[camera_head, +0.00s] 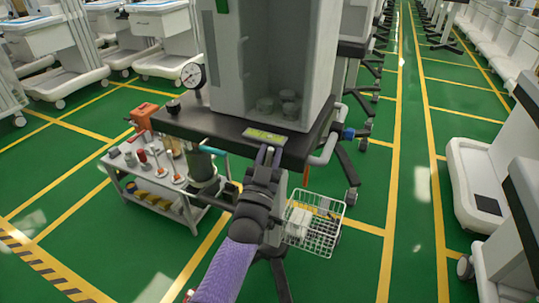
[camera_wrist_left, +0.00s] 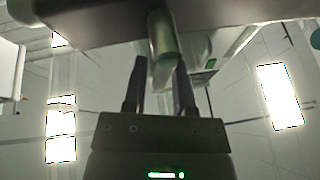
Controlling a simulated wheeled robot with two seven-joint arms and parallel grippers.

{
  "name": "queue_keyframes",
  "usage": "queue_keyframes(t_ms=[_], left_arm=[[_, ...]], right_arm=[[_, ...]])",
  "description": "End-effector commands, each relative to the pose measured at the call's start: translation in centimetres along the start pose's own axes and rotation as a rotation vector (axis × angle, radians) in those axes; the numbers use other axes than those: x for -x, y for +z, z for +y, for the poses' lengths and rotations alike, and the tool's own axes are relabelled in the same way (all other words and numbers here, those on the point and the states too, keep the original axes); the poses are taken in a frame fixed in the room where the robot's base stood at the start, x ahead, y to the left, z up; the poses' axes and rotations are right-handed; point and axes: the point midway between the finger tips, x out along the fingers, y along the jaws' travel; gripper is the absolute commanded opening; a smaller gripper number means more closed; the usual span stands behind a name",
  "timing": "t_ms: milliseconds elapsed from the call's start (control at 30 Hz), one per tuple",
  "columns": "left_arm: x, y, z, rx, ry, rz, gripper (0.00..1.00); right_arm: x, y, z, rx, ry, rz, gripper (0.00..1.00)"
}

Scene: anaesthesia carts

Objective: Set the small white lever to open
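My left gripper (camera_head: 267,154) is at the front edge of the dark cart shelf (camera_head: 215,126), just below a yellow-green label (camera_head: 265,136). In the left wrist view its two fingers (camera_wrist_left: 159,75) stand apart. A short pale, rounded piece (camera_wrist_left: 163,42) hangs from the shelf's underside, with its lower end between the finger tips. It may be the small white lever, but I cannot tell for sure. I cannot tell whether the fingers touch it. In the head view the gripper hides this spot. My right gripper is not in view.
A round gauge (camera_head: 192,75) stands at the shelf's left corner. A grey hose (camera_head: 326,150) bends down at its right. A wire basket (camera_head: 315,225) hangs below right. A low trolley with small items (camera_head: 185,212) stands left. Green floor (camera_head: 350,270) is clear at lower right.

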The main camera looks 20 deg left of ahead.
Motion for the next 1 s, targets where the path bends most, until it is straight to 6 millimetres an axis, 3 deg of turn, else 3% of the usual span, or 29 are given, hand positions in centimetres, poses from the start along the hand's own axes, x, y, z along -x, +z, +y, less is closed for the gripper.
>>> queue_keyframes(t_ms=[167, 500, 633, 1000], left_arm=[[2.0, -0.2, 0.0, 0.000, 0.001, -0.002, 0.33], [9.1, -0.1, 0.0, 0.000, 0.000, -0.003, 0.33], [9.9, 0.0, 0.0, 0.000, 0.000, -0.002, 0.33], [9.9, 0.1, 0.0, 0.000, 0.000, -0.002, 0.33]], right_arm=[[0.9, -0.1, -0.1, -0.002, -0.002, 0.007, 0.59], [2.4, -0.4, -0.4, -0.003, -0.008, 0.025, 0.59], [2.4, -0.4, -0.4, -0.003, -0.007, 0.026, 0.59], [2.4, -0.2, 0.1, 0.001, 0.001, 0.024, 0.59]])
